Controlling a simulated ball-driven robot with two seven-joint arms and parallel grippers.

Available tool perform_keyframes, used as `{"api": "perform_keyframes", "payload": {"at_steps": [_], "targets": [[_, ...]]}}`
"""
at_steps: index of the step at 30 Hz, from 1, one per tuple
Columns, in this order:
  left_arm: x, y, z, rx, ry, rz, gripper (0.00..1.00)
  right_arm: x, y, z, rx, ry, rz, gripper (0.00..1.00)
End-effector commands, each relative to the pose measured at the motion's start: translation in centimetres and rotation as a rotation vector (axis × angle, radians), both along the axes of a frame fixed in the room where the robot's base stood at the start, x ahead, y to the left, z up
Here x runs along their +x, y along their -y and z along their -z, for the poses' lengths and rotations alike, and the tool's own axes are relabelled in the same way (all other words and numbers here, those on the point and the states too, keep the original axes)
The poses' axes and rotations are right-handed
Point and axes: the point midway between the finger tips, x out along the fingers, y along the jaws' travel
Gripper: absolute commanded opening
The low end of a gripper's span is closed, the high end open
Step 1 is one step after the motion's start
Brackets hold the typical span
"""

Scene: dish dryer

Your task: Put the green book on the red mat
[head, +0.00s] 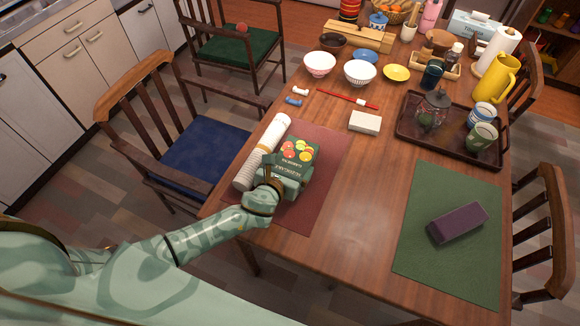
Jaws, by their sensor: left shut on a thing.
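The green book (298,153), with fruit pictures on its cover, is in the head view at the table's near left side. My left gripper (277,178) is shut on its near end. The book is over the red mat (324,145); I cannot tell whether it rests on the mat or is held just above it. The gripper hides part of the book and mat. My right gripper is not in view.
A white roll (262,153) lies along the red mat's left edge, beside the book. A purple block-like book (458,222) lies on a green mat (430,262) at right. The table between the mats is clear.

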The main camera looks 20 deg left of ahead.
Motion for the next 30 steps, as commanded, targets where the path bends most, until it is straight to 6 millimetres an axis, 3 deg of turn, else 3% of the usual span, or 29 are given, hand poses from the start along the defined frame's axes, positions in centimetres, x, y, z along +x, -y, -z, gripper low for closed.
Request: {"api": "perform_keyframes", "payload": {"at_steps": [4,5,6,14,30], "targets": [[0.0,0.0,0.3,0.000,0.001,0.000,0.63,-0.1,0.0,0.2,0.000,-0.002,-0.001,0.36],[0.0,0.0,0.3,0.000,0.000,0.000,0.96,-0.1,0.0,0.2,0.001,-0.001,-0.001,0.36],[0.0,0.0,0.2,0.000,0.000,0.000,1.00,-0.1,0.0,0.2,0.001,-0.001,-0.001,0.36],[0.0,0.0,-0.4,0.000,0.002,0.000,1.00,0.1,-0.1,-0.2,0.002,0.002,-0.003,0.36],[-9.9,-0.4,-4.4,0.000,0.002,0.000,1.00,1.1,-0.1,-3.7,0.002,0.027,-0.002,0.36]]}}
